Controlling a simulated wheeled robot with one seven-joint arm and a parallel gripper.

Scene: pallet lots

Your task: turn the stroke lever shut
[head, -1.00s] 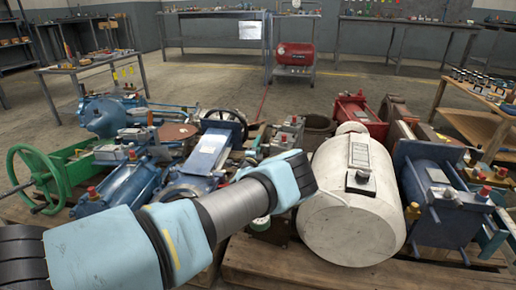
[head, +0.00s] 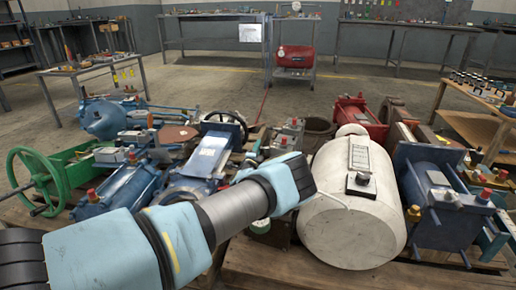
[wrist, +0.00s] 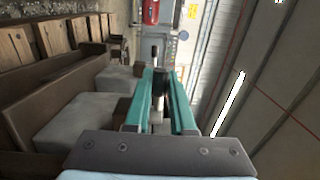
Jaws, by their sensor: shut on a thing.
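In the wrist view, the two teal fingers of my gripper (wrist: 160,84) stand close together. They are shut on a dark upright piece (wrist: 158,92), which I take to be the stroke lever. Much of it is hidden between the fingers. In the head view my pale blue wrist covers the gripper and the lever, so the lever's angle cannot be told there.
A white cylinder (head: 345,225) with a black-knobbed box on top stands close to the right of my wrist. Blue machines (head: 120,190), a green handwheel (head: 32,182) and a dark blue unit (head: 437,200) crowd the wooden pallets (head: 290,268). Open floor lies behind.

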